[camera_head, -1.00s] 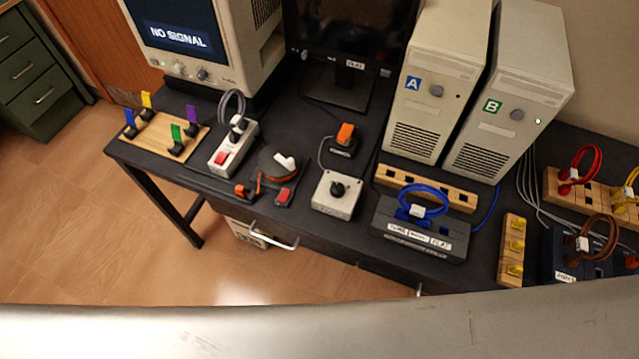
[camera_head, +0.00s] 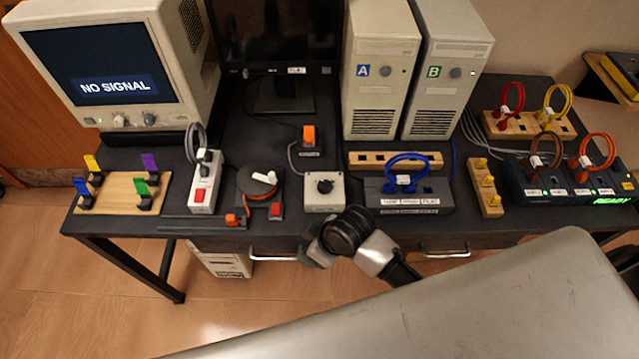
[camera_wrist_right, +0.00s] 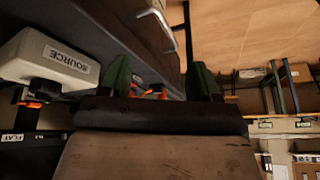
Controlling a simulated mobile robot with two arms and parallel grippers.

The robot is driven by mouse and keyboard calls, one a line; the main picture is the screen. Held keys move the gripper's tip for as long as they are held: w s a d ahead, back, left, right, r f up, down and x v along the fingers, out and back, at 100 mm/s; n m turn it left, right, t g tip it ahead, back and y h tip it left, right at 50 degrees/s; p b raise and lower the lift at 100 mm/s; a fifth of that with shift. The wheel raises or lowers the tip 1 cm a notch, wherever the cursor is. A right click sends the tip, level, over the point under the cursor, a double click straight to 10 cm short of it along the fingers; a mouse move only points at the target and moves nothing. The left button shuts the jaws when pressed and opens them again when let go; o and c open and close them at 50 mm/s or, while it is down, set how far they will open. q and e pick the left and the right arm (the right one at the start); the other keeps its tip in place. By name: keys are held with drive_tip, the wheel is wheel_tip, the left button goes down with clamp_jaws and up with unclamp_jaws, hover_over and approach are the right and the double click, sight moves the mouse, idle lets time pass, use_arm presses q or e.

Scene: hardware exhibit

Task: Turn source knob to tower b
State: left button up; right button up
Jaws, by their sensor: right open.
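The source box (camera_head: 324,204) is a light grey box with a black round knob (camera_head: 325,186) on top, near the desk's front edge. My right gripper (camera_wrist_right: 160,80) is open and empty, with two green fingers apart. In the head view its wrist is just in front of the desk edge, below and slightly right of the box, mostly hiding the fingers. Tower B (camera_head: 447,75) stands right of tower A (camera_head: 382,75). My left gripper is not in view.
A cable reel (camera_head: 260,187) sits left of the box and a dark block with a blue cable (camera_head: 405,196) sits right. An orange switch (camera_head: 309,139) is behind. The monitor (camera_head: 110,80) reads NO SIGNAL. Drawer handles (camera_head: 275,256) project below the desk edge.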

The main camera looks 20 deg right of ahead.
drive_tip(key=w+a+r+n+g, duration=0.1)
drive_tip(key=w+a+r+n, duration=0.3)
drive_tip(key=w+n, duration=0.15)
wheel_tip(320, 180, up, 8)
drive_tip(key=n+g+h, duration=0.2)
drive_tip(key=n+h, duration=0.2)
drive_tip(key=n, duration=0.5)
hover_over(325, 183)
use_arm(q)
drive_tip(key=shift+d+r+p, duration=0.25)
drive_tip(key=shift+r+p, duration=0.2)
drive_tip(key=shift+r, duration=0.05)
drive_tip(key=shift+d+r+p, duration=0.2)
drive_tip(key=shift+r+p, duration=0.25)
use_arm(e)
wheel_tip(325, 183, down, 11)
drive_tip(key=shift+r, duration=0.15)
drive_tip(key=c, duration=0.9)
